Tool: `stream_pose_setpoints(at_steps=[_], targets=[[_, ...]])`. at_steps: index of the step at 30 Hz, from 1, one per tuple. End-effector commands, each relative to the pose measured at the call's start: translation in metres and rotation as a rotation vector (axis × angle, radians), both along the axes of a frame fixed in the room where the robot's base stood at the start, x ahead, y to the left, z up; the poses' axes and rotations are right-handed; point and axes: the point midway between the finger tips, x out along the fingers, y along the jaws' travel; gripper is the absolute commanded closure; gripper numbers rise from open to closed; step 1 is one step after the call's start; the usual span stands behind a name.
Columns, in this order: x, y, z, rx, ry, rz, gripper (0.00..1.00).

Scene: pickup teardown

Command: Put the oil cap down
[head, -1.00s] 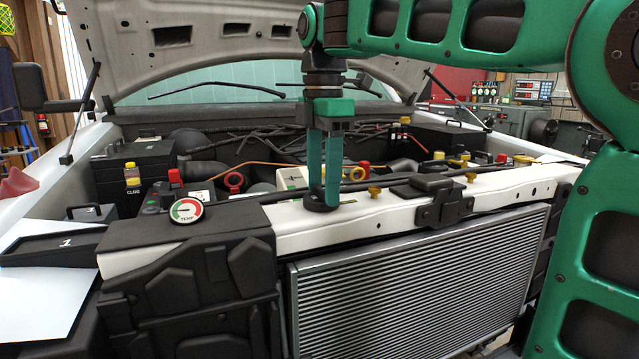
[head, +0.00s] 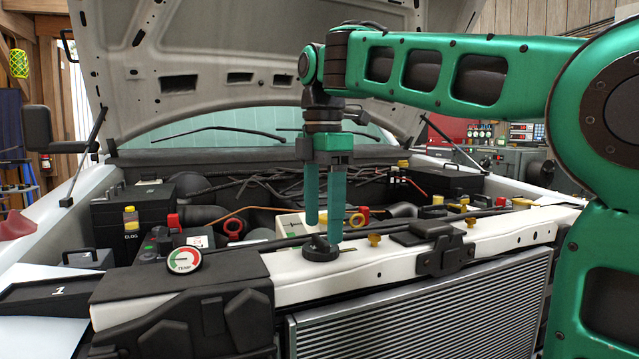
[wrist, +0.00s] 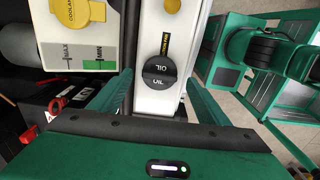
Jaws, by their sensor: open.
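The oil cap (head: 319,248) is a black, ridged round cap. It sits on the white front crossbar (head: 375,245) above the radiator. In the wrist view the cap (wrist: 159,72) shows its top, marked "OIL", with a raised grip bar across it. My gripper (head: 324,234) has two green fingers pointing down over the cap. The fingers are spread apart, one at each side of the cap, with nothing gripped between them. In the wrist view the fingers (wrist: 156,92) show on either side of the cap. Whether a fingertip touches the cap I cannot tell.
A round TEMP gauge (head: 184,260) stands left on a black cover. A latch (head: 440,240) and brass knobs sit along the crossbar to the right. A white coolant tank with a yellow cap (wrist: 80,12) is beside the crossbar. The raised hood (head: 250,50) hangs above.

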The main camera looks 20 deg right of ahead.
Motion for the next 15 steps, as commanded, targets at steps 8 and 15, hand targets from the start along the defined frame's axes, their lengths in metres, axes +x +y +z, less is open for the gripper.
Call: stream_pose_setpoints(at_steps=[8, 15], targets=[[0.001, 0.000, 0.055, 0.001, -0.002, -0.001, 0.30], [0.001, 0.000, 0.085, 0.001, -0.001, 0.000, 0.30]])
